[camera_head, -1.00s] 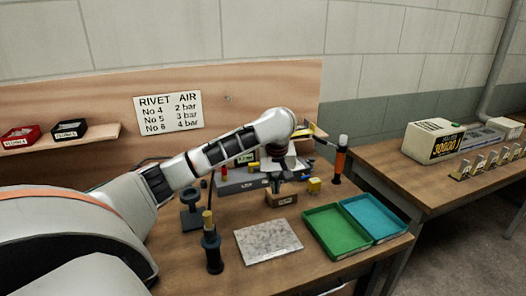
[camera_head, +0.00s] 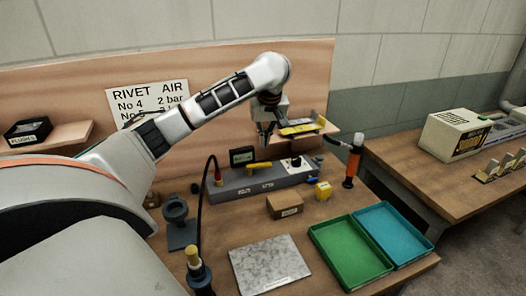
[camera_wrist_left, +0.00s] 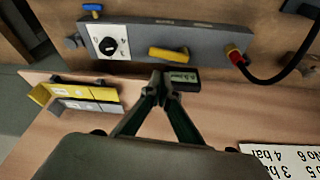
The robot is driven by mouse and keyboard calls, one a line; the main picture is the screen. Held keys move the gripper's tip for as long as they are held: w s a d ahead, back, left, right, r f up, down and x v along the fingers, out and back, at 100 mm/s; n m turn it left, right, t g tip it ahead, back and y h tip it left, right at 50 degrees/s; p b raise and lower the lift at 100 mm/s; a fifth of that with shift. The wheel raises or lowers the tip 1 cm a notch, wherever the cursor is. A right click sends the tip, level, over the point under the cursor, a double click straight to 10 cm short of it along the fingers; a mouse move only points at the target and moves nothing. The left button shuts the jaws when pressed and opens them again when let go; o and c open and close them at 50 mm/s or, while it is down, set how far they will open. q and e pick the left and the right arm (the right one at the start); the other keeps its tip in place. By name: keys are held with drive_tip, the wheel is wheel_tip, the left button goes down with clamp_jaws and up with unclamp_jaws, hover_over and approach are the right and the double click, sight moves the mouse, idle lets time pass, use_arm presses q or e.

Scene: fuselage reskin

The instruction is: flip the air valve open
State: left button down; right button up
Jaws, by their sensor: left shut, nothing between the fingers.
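A long grey air box (camera_head: 235,186) stands at the back of the bench. A yellow lever (camera_head: 259,168) lies lengthwise along it, and it also shows in the left wrist view (camera_wrist_left: 170,54). A dark round knob on a white dial (camera_wrist_left: 108,46) and a small display (camera_head: 242,155) are on the box; a red-and-yellow fitting (camera_wrist_left: 236,56) joins a black hose. My left gripper (camera_head: 266,143) is above the box by the display, fingers pointing down. Its fingertips (camera_wrist_left: 163,83) are together and empty, apart from the lever in the left wrist view. My right gripper is out of view.
A brown block (camera_head: 285,205), a yellow cube (camera_head: 323,190) and an orange-and-black tool (camera_head: 353,162) stand near the box. Green (camera_head: 350,250) and blue (camera_head: 395,235) trays lie front right. A ledge with yellow and grey items (camera_head: 303,128) is behind my gripper.

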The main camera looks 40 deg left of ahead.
use_arm(q)
drive_tip(key=shift+w+a+r, duration=0.15)
drive_tip(key=shift+a+r, duration=0.05)
drive_tip(key=shift+a, duration=0.05)
drive_tip(key=x, duration=1)
drive_tip(key=shift+d, duration=0.1)
idle(0.6)
